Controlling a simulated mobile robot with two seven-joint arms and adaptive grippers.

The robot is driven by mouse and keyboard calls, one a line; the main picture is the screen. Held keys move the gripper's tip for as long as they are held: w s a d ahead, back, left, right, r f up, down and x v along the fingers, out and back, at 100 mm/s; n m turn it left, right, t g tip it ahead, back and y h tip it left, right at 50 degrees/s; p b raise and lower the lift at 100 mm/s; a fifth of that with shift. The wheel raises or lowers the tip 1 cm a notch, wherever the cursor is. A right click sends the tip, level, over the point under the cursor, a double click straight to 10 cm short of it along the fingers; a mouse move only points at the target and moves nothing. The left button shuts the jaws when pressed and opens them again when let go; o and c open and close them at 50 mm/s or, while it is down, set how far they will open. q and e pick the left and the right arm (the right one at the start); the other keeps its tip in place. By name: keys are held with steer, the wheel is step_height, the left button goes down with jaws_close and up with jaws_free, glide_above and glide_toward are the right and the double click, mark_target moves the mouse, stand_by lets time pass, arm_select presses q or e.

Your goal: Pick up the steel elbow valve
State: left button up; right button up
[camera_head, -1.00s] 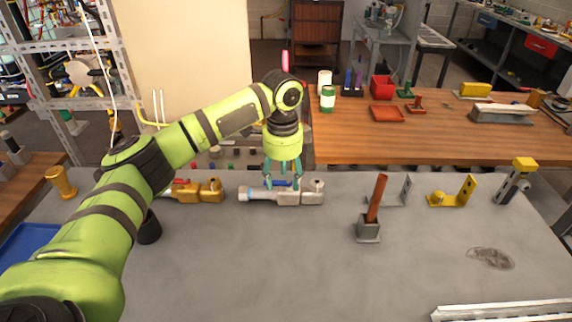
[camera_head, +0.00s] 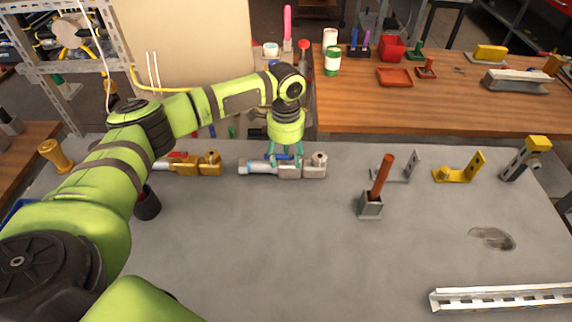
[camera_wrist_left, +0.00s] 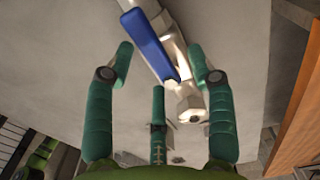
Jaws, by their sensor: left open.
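The steel elbow valve (camera_head: 313,168) lies on the grey table, a silver body with a blue lever and a pale pipe end on its left. It also shows in the left wrist view (camera_wrist_left: 190,104), lying diagonally with the blue lever uppermost. My left gripper (camera_head: 285,157) points down above the valve's middle, and its fingers partly cover the lever in the head view. In the left wrist view the green fingers (camera_wrist_left: 160,62) are spread, with part of the valve between and beyond them. I cannot tell whether any finger touches it. My right gripper is not in view.
A brass valve with a red lever (camera_head: 186,164) lies just left. A grey block with a brown upright bar (camera_head: 370,206), a grey bracket (camera_head: 411,168) and a yellow bracket (camera_head: 460,172) stand to the right. A black cup (camera_head: 147,204) sits by my arm. The front middle is clear.

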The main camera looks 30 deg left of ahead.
arm_select(q)
jaws_close()
